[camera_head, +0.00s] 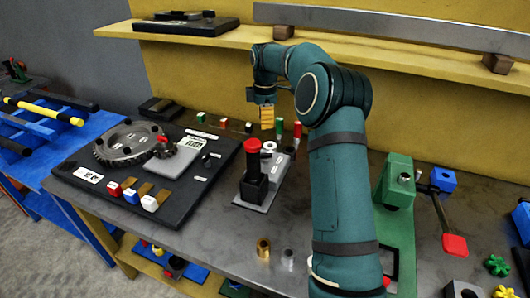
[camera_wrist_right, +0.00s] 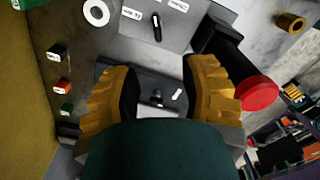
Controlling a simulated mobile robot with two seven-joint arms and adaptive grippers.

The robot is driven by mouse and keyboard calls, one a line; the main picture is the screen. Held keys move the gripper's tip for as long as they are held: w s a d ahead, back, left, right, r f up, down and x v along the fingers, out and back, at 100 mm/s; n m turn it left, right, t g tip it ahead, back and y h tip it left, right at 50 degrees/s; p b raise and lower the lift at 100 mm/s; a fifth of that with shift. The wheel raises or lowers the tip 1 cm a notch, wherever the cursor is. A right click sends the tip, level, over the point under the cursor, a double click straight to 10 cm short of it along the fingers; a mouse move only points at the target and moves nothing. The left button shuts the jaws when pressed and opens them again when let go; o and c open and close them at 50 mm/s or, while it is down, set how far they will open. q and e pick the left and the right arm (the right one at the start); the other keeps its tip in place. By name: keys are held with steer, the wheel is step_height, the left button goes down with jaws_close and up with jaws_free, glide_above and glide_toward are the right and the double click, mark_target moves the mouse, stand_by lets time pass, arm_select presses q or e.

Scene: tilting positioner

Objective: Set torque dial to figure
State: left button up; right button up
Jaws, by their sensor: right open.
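A small black pointer knob (camera_wrist_right: 156,27), which looks like the torque dial, sits on a grey plate with white labels in the right wrist view; the label print is too small to read surely. In the head view that grey unit (camera_head: 282,165) stands mid-bench, its knob hard to make out. A black post with a red cap (camera_head: 251,158) stands beside it and also shows in the wrist view (camera_wrist_right: 258,93). My right gripper (camera_head: 267,122) is open, empty, pointing down above the bench behind the unit. Its yellow fingers (camera_wrist_right: 160,85) are apart. My left gripper is not visible.
A black board (camera_head: 95,208) with a toothed disc (camera_head: 128,143) and coloured blocks lies left. Small blocks (camera_head: 223,122) stand behind the unit. Brass (camera_head: 263,248) and grey cylinders are in front. A green fixture (camera_head: 397,190) stands right. A shelf (camera_head: 350,37) runs overhead.

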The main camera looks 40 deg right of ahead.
mark_target(265, 153)
step_height(265, 153, down, 14)
steer(key=b, duration=0.3)
steer(key=shift+w+d+f, duration=0.1)
steer(key=shift+w+d, duration=0.05)
stand_by(0.4)
jaws_close()
